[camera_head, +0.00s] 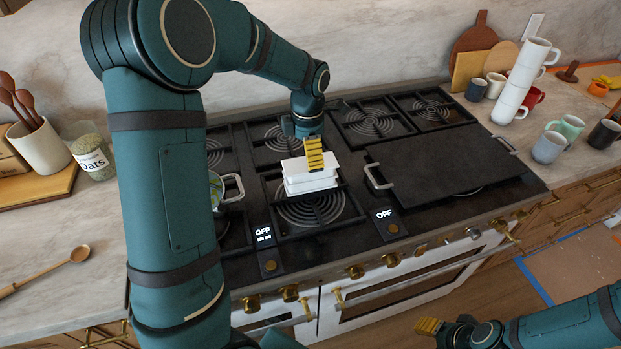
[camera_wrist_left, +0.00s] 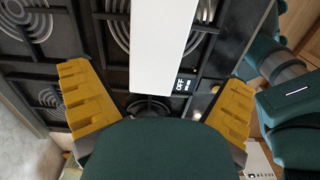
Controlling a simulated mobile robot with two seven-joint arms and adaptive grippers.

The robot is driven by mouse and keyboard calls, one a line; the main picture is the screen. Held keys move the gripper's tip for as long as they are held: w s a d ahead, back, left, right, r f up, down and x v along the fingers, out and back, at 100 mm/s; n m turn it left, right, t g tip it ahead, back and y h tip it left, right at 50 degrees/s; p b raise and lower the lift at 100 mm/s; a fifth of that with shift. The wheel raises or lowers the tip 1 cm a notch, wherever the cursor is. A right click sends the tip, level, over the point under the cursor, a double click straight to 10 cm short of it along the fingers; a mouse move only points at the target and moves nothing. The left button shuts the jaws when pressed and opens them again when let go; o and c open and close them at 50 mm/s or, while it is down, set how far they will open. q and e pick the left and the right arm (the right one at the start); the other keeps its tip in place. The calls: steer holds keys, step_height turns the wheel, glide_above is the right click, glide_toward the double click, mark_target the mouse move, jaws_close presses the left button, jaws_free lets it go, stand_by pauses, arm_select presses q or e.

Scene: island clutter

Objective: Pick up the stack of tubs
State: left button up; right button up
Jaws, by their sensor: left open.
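The stack of white tubs (camera_head: 309,176) sits on the stove's grates near the middle of the head view. In the left wrist view the white top of the stack (camera_wrist_left: 165,40) lies ahead of and between the yellow fingers. My left gripper (camera_head: 314,155) is over the back part of the stack, its yellow finger covering some of it. In the left wrist view the left gripper (camera_wrist_left: 160,105) is open, with both fingers spread and nothing held. Whether a finger touches the tubs cannot be told. My right gripper (camera_head: 430,326) is at the lower right, away from the stack; its jaw state is unclear.
A pot (camera_head: 226,188) stands left of the stack. A black griddle (camera_head: 440,165) with metal handles lies to the right. A tall stack of white mugs (camera_head: 518,88) and several loose mugs stand on the right counter. A wooden spoon (camera_head: 45,272) lies on the left counter.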

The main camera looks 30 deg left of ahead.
mark_target(310, 179)
arm_select(q)
steer(key=shift+w+f, duration=0.2)
steer(key=shift+f, duration=1.55)
steer(key=shift+w+f, duration=0.15)
steer(key=shift+f, duration=1.6)
steer(key=c, duration=1.4)
